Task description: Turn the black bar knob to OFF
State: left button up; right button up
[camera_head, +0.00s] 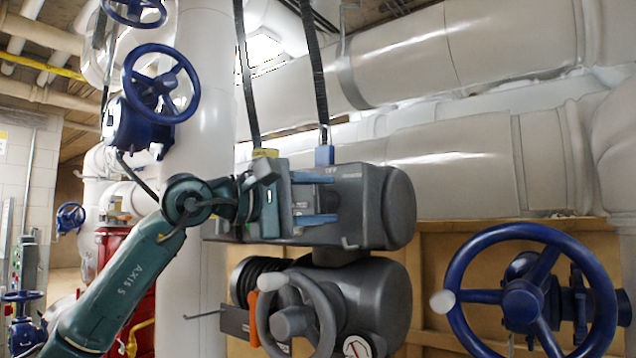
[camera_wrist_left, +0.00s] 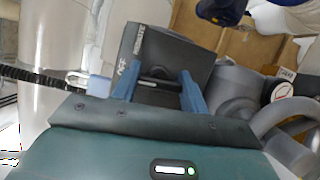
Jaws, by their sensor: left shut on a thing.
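The black bar knob (camera_wrist_left: 160,84) is on the face of a dark grey actuator box (camera_head: 385,205). In the left wrist view the bar lies between the two blue fingers of my left gripper (camera_wrist_left: 159,76), its length running from one finger toward the other. My left gripper also shows in the head view (camera_head: 328,198), with its fingers against the box's front and shut on the knob. An OFF label (camera_wrist_left: 122,68) is beside the left finger in the wrist view. In the head view the knob is mostly hidden by the gripper. My right gripper is not in view.
A grey handwheel (camera_head: 325,315) with a pale knob stands below the box. A large blue handwheel (camera_head: 458,268) is at right, and another blue handwheel (camera_head: 191,105) is at upper left. Black cables (camera_head: 318,80) drop to the box. White pipes (camera_head: 450,165) run behind.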

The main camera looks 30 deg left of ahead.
pick_arm(q)
jog(key=shift+m+p, duration=0.45)
jog(key=shift+m, duration=0.15)
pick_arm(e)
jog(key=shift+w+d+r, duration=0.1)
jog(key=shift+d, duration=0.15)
pick_arm(q)
jog(key=o, duration=0.9)
jog(key=shift+o, duration=0.4)
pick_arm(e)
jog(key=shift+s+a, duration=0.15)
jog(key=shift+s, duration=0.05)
pick_arm(q)
jog(key=shift+s, duration=0.1)
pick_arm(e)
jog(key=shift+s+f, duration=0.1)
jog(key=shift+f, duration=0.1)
pick_arm(q)
jog(key=shift+s+a, duration=0.2)
jog(key=shift+s, duration=0.05)
jog(key=b+v, duration=0.3)
jog(key=v, duration=0.9)
jog(key=shift+s+r, duration=0.2)
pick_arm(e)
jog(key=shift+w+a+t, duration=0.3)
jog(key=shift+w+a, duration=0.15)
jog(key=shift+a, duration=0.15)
